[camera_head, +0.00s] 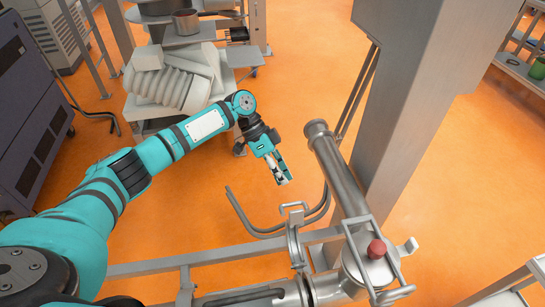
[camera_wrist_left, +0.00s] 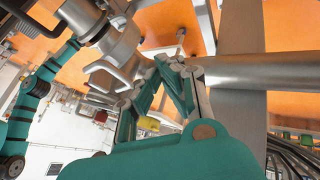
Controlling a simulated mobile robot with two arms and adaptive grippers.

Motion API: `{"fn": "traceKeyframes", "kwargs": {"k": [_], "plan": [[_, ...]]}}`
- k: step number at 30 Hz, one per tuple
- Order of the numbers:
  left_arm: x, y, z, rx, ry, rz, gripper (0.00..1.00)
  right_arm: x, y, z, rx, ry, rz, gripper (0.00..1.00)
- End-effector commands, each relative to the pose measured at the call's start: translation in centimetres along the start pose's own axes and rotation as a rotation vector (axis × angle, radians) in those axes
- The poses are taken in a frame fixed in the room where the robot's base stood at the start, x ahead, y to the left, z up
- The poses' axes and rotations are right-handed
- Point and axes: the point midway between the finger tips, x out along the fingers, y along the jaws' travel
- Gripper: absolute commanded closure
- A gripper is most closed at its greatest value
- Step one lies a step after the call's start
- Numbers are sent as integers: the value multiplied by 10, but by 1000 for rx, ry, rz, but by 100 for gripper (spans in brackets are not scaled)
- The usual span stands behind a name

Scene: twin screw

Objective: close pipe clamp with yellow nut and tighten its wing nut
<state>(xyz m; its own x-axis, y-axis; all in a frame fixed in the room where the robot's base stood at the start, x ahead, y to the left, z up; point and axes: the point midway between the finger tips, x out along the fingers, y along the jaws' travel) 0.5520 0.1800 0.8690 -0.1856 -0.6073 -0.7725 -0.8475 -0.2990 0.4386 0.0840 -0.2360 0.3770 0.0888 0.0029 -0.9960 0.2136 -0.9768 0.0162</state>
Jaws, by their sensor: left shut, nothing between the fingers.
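A metal pipe clamp (camera_head: 295,240) sits around the pipe joint at the lower middle of the head view, with a pale wing-shaped handle (camera_head: 294,207) at its top. In the left wrist view a similar curved metal handle (camera_wrist_left: 103,76) shows left of my fingers. A small yellow piece (camera_wrist_left: 148,123) shows there behind my fingers, partly hidden; I cannot tell if it is the yellow nut. My left gripper (camera_head: 283,178) is shut and empty, pointing down, apart from the clamp and left of the upright pipe. My right gripper is not in view.
A thick steel pipe (camera_head: 340,175) and a grey column (camera_head: 415,100) stand right of my left gripper. A red knob (camera_head: 377,249) tops the housing at lower right. A metal rail (camera_head: 230,253) crosses in front. Orange floor (camera_head: 180,235) is open at left.

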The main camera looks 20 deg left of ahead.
Motion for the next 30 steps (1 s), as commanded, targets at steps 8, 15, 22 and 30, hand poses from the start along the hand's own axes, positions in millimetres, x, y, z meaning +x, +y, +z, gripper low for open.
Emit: {"fn": "traceKeyframes", "kwargs": {"k": [8, 15, 22, 30], "plan": [[23, 28, -3, 0, -2, 0, 100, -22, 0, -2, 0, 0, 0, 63], [29, 37, -2, -2, 0, 0, 100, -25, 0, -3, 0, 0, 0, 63], [30, 37, -2, -2, 0, 0, 100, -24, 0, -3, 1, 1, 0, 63], [24, 40, -6, 12, -7, -25, 100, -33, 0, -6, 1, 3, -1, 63]]}}
